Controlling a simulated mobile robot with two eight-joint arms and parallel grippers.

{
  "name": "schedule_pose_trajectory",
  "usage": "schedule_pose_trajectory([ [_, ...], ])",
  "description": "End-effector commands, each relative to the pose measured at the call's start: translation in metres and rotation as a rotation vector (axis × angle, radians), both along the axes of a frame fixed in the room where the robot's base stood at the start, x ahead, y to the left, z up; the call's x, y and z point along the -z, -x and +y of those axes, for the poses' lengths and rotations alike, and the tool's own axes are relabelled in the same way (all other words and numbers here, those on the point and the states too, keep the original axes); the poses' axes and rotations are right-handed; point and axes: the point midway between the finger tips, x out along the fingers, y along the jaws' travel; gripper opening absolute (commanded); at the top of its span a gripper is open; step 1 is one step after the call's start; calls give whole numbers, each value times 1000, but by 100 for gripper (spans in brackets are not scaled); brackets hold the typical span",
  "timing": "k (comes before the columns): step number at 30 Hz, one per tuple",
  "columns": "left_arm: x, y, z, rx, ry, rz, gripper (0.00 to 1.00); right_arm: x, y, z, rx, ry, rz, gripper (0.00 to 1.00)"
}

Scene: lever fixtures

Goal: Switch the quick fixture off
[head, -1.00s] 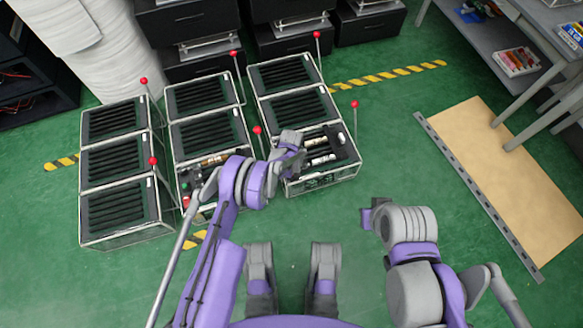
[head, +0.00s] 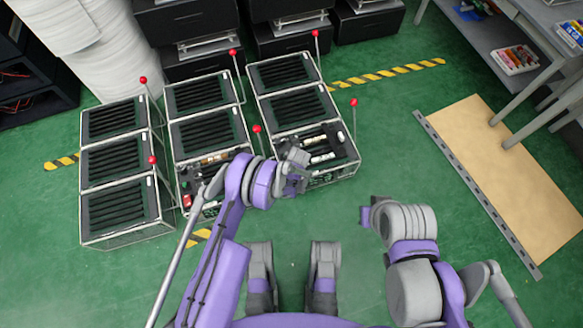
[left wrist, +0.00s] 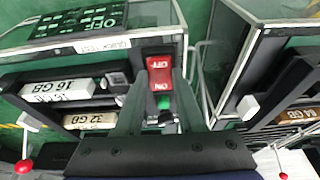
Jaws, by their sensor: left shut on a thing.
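The quick fixture (head: 345,167) is the front box of the right-hand row, its top open on a rack of modules. In the left wrist view its label "QUICK TEST" (left wrist: 103,45) and a dark panel reading "OFF" (left wrist: 95,20) show. Beside them is a red rocker switch (left wrist: 160,72) marked OFF and ON, with a green part (left wrist: 164,101) below it. My left gripper (head: 298,183) is at the fixture's front. Its fingers (left wrist: 163,68) are closed in on the switch's two sides. My right gripper (head: 370,215) is apart, over the floor; its jaws are unclear.
More boxed fixtures (head: 115,165) stand in rows to the left, several with red-balled levers (head: 152,160). Another box (left wrist: 265,60) stands close beside the switch in the left wrist view. A tan board (head: 500,185) lies on the right. Green floor is clear between.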

Motion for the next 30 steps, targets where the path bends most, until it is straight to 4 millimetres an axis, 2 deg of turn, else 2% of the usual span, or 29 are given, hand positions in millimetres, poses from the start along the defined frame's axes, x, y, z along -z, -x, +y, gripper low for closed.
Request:
schedule_pose_trajectory([
  [2, 0, 0, 0, 0, 0, -1, 0, 0, 0, 0, 0, 0, 0, 0],
  [3, 0, 0, 0, 0, 0, -1, 41, 0, 0, 0, 0, 0, 0, 0],
  [7, 0, 0, 0, 0, 0, 0, 64, 0, 0, 0, 0, 0, 0, 0],
  [8, 0, 0, 0, 0, 0, 0, 68, 0, 0, 0, 0, 0, 0, 0],
  [16, -1, 0, 0, 0, 0, 1, 68, 0, 0, 0, 0, 0, 0, 0],
  [19, -7, 1, -1, 0, 0, 1, 68, -2, 0, 0, 0, 0, 0, 0],
  [23, -27, 7, -2, 0, 0, 1, 68, -7, 1, 0, 0, 0, 0, 0],
  [30, -74, 21, -7, 2, 1, 1, 68, -19, 3, 0, 0, 0, -1, 0],
])
